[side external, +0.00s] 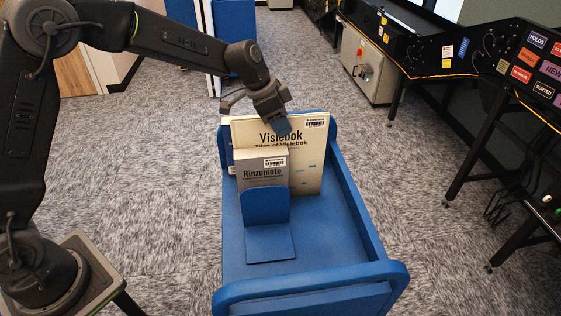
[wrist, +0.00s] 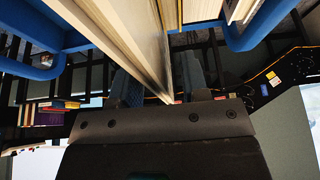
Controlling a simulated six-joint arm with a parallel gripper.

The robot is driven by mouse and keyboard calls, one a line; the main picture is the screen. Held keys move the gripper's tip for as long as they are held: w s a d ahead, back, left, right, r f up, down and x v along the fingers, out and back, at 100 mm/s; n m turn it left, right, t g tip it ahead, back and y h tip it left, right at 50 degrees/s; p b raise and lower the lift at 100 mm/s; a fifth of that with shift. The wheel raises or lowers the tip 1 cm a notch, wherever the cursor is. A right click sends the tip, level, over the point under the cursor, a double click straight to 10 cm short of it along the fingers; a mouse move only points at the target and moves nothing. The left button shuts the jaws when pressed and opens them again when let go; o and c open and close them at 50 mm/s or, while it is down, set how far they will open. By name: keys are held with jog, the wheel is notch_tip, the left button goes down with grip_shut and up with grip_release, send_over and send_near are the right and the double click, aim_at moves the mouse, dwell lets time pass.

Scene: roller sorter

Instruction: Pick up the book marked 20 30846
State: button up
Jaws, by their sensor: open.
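A large cream book titled "Visiebok" (side external: 309,165) stands upright in the blue cart. A smaller grey book titled "Rinzumoto" (side external: 262,171) stands in front of it. Both carry barcode labels whose numbers are too small to read, so I cannot tell which is 20 30846. My gripper (side external: 282,127) is at the top edge of the cream book, with one fingertip in front of its cover. In the wrist view my gripper (wrist: 160,88) is open, with a pale book (wrist: 128,35) between its fingers. I cannot tell whether they touch it.
A blue bookend (side external: 267,215) stands before the grey book. The blue cart (side external: 330,238) has raised side rails and bare floor space at the front. Black sorter equipment (side external: 440,55) with coloured labels stands to the right, and a grey control box (side external: 368,68) behind.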

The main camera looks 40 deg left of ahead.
jog(key=shift+f, duration=0.25)
jog(key=shift+c, duration=0.2)
grip_shut()
dwell(0.4)
jog(key=shift+r, duration=0.1)
